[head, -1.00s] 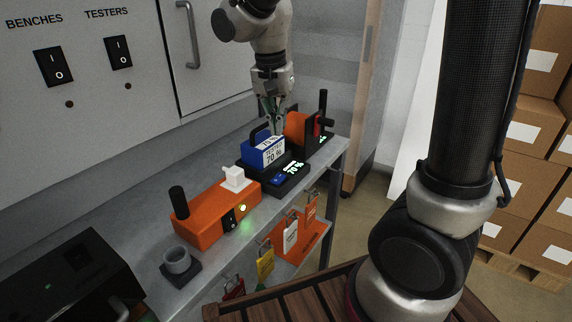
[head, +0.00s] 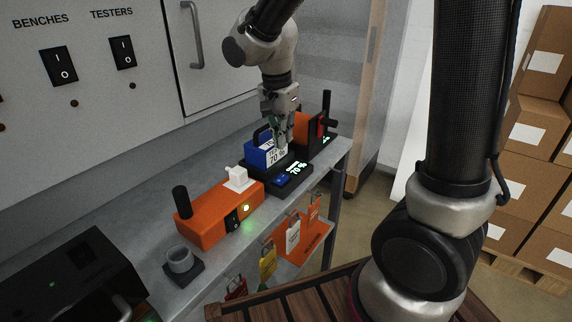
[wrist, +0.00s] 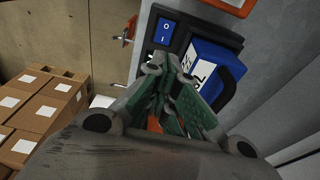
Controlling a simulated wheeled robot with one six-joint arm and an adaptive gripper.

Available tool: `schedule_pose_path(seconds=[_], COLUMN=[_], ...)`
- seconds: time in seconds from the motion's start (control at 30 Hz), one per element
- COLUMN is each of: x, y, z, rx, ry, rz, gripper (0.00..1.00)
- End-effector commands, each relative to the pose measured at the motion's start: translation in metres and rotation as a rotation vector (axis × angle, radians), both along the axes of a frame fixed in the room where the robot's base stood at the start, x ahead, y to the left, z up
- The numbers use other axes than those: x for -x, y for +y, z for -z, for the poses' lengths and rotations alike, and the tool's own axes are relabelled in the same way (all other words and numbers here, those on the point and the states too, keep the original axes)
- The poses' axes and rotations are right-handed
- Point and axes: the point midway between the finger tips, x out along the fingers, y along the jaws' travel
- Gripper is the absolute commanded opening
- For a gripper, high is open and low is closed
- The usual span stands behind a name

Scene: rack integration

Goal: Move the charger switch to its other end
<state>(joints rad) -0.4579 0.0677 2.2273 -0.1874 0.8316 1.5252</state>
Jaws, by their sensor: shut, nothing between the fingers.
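The charger (head: 293,187) is a black base on the grey bench with a lit 70 % display. Its switch (head: 282,180) is a small blue rocker on the front, left of the display; in the wrist view the blue switch (wrist: 165,33) shows I and O marks. Which end is pressed I cannot tell. A blue battery pack (head: 260,155) labelled 70 % sits in the charger. My gripper (head: 283,146) is shut and empty, above the charger and just right of the pack. In the wrist view its fingertips (wrist: 165,62) appear close below the switch, apparently apart from it.
A grey cup (head: 180,260) stands left.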

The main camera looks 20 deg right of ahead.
Motion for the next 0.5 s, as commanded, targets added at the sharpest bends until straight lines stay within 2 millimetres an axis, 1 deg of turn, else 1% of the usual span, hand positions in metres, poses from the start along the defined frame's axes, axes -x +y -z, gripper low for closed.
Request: schedule_pose_path(seconds=[0.03, 0.2, 0.33, 0.5], x=[0.0, -0.003, -0.005, -0.007], y=[-0.002, -0.006, -0.009, -0.01], z=[0.012, 0.048, 0.07, 0.087], rx=[0.002, 0.003, 0.002, 0.001], ry=[0.005, 0.005, 0.004, 0.001], rz=[0.001, 0.002, 0.002, 0.001], gripper=[0.0, 0.0, 0.0, 0.0])
